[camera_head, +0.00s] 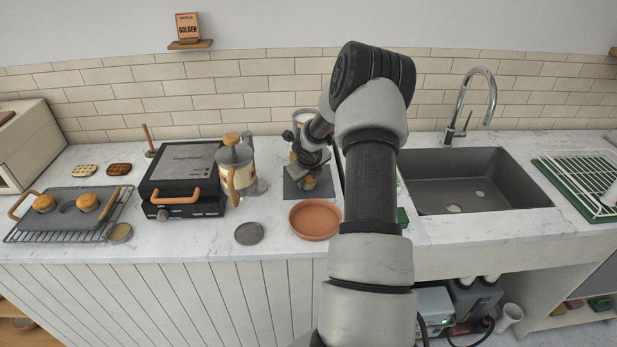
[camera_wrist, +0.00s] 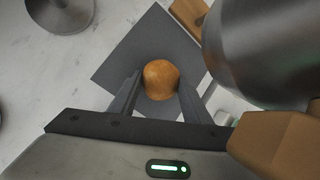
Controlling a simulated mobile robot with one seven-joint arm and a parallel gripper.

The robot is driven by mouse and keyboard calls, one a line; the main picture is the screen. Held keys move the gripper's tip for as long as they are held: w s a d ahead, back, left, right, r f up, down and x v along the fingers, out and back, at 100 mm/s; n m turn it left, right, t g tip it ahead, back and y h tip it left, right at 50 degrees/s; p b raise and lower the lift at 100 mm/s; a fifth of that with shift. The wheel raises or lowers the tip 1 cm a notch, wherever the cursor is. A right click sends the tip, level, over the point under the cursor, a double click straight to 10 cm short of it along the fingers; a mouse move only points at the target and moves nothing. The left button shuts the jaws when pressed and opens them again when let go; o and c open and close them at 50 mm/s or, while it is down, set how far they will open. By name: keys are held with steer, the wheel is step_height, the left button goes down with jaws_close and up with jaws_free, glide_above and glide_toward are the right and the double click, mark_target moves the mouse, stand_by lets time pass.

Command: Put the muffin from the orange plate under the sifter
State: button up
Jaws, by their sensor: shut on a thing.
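The muffin (camera_wrist: 161,76) is golden brown and sits between the two fingers of my gripper (camera_wrist: 160,90), which is shut on it. In the head view the muffin (camera_head: 309,183) shows low over a dark grey square mat (camera_head: 291,188), below my gripper (camera_head: 308,172). I cannot tell whether it touches the mat. A metal cylinder, apparently the sifter (camera_wrist: 262,50), stands close on the right in the wrist view. In the head view it is partly hidden behind my wrist (camera_head: 301,117). The orange plate (camera_head: 316,220) is empty, in front of the mat.
A French press (camera_head: 236,165) and a black press grill (camera_head: 185,175) stand to the left. A grey disc (camera_head: 249,234) lies near the front edge. The sink (camera_head: 470,180) is to the right.

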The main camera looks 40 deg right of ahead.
steer(key=o, duration=1.1)
steer(key=p+v, duration=0.2)
steer(key=v, duration=1)
